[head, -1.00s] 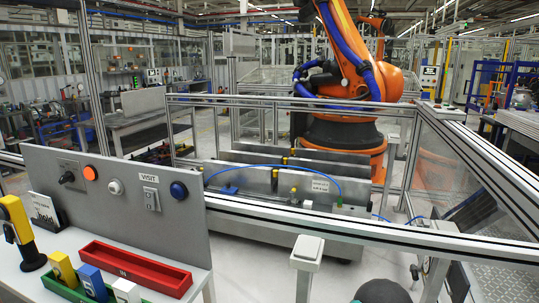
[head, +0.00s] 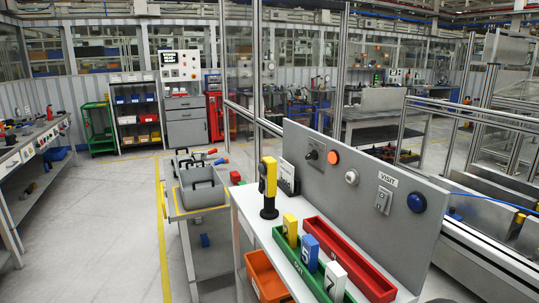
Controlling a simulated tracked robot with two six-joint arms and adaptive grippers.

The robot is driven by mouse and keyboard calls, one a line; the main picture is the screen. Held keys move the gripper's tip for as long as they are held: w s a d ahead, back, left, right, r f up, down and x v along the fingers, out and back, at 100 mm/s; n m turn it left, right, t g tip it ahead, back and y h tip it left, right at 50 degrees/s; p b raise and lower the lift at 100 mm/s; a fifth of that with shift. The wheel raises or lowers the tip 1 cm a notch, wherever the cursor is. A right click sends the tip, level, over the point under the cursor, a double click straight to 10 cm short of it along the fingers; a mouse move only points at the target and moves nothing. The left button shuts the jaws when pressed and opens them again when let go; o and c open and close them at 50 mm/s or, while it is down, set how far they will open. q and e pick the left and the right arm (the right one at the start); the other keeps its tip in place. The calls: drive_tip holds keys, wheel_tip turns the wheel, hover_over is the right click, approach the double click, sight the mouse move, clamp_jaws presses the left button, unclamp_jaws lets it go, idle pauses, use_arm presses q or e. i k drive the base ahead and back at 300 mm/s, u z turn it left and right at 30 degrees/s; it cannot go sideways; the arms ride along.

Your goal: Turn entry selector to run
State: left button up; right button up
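A grey upright panel (head: 292,150) stands along the back of a white bench. A black rotary knob (head: 313,155) sits at its left end; I cannot read its marking or tell its setting. To its right are an orange round light (head: 333,157), a white round button (head: 351,177), a switch plate (head: 383,200) under the word VISIT, and a blue round button (head: 416,202). None of them is labelled clearly enough here to name it the entry selector. Neither of my grippers is in view.
On the bench are a yellow-black post device (head: 268,183), a red tray (head: 343,256) and a green tray (head: 287,250) with yellow, blue and white tags. A grey cart (head: 176,205) with a tote stands left. Open floor (head: 110,225) lies further left.

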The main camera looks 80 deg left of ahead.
sight(313, 155)
drive_tip(key=u, duration=0.05)
drive_tip(key=i, duration=0.25)
drive_tip(key=u, duration=2.1)
drive_tip(key=k, duration=0.95)
drive_tip(key=u, duration=0.35)
drive_tip(key=i, duration=0.65)
drive_tip(key=z, duration=0.05)
